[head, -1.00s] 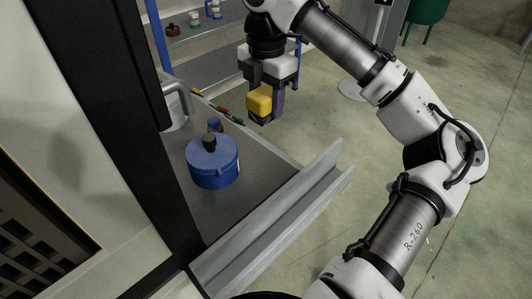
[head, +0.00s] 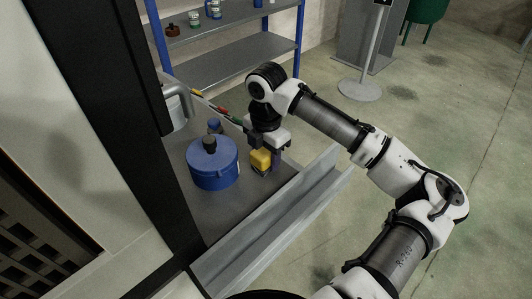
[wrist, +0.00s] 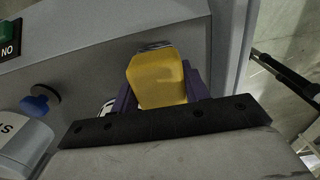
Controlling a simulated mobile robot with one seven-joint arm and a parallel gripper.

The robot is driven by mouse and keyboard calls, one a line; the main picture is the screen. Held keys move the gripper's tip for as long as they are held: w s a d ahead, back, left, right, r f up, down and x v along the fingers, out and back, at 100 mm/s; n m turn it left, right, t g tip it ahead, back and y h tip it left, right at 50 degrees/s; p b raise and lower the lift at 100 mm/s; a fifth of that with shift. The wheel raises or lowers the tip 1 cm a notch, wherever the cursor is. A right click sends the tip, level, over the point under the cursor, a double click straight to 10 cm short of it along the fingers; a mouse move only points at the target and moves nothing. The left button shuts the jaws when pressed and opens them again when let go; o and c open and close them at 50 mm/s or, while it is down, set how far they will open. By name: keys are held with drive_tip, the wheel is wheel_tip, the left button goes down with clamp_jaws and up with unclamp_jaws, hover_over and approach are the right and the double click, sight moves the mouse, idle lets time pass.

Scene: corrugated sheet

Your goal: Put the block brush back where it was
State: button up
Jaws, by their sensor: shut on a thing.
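The block brush (head: 261,159) has a yellow block body with a dark underside. My gripper (head: 266,163) is shut on it and holds it at the right end of the grey bench top, to the right of the blue lidded pot. In the wrist view the yellow block (wrist: 157,79) sits between the purple fingers, over the grey surface. The underside of the brush is mostly hidden, so I cannot tell whether it touches the surface.
The blue pot (head: 212,164) with a dark knob stands close left of my gripper. A grey metal channel (head: 270,222) runs along the bench's front edge. A blue-posted shelf (head: 237,62) stands behind. Bare grey bench top (head: 215,205) shows in front of the pot.

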drive_tip(key=o, duration=0.9)
wheel_tip(320, 180, up, 12)
drive_tip(key=shift+r+b, duration=0.1)
drive_tip(key=shift+b, duration=0.6)
